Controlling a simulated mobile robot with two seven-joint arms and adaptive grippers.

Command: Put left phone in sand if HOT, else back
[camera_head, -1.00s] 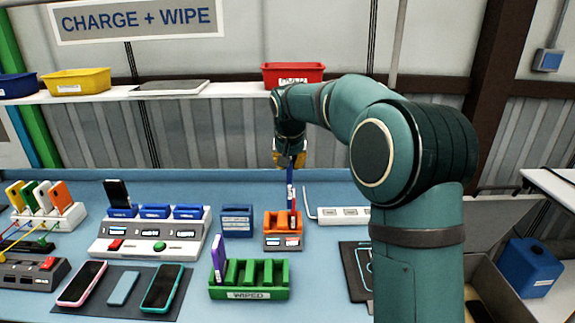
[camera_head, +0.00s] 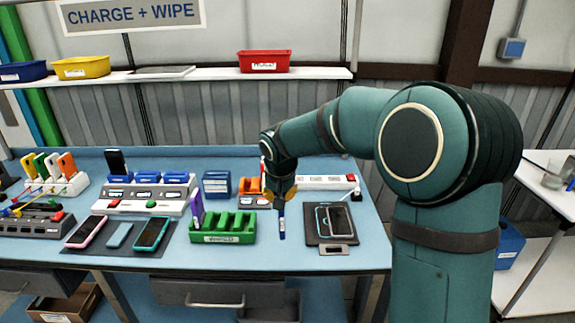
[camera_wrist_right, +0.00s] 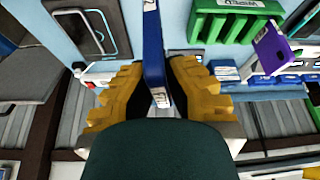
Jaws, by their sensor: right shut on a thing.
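My right gripper (camera_head: 281,192) points down and is shut on a thin blue slab (camera_head: 282,222), seen edge-on. It hangs to the right of the green WIPED rack (camera_head: 222,238). The right wrist view also shows the blue slab (camera_wrist_right: 153,50) with small white labels between the yellow fingers. An orange two-slot unit (camera_head: 250,187) stands behind, partly hidden by the gripper; I cannot read it. A pink-edged phone (camera_head: 86,232) and a teal-edged phone (camera_head: 151,233) lie on the left mat. A red bin (camera_head: 264,62) is on the shelf, its label unreadable. My left gripper is out of view.
A dark mat with a phone (camera_head: 341,221) and a cyan outline lies right of the gripper. A purple phone (camera_head: 197,210) stands in the rack's left slot. A white charger (camera_head: 145,200) holds a black phone (camera_head: 116,162). A blue holder (camera_head: 216,185) stands beside it.

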